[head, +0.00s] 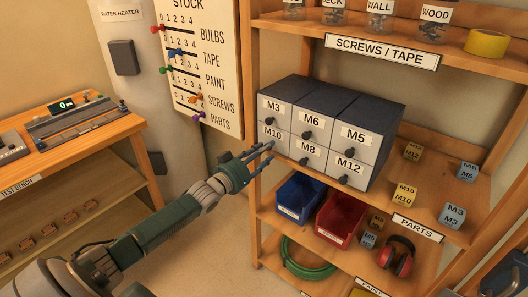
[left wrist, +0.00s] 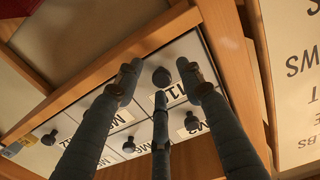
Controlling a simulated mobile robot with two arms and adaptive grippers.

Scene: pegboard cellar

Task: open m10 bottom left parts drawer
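The parts cabinet (head: 335,95) is a dark box with two rows of grey-fronted, labelled drawers and dark knobs. The M10 drawer (head: 272,134) is at the bottom left, and its front looks flush with its neighbours. My left gripper (head: 262,151) is right in front of that drawer, fingers pointing at it. In the left wrist view the fingers (left wrist: 158,85) are spread and empty, and a dark knob (left wrist: 161,76) lies between their tips. Its label is partly covered but begins with M1. Whether the fingers touch the knob cannot be told. My right gripper is not in view.
The cabinet stands on a wooden shelf (head: 425,185), whose left post (head: 254,215) is close to my left gripper. Blue (head: 299,197) and red (head: 340,217) bins sit below. Small labelled blocks are right of the cabinet. A stock board (head: 202,65) hangs left.

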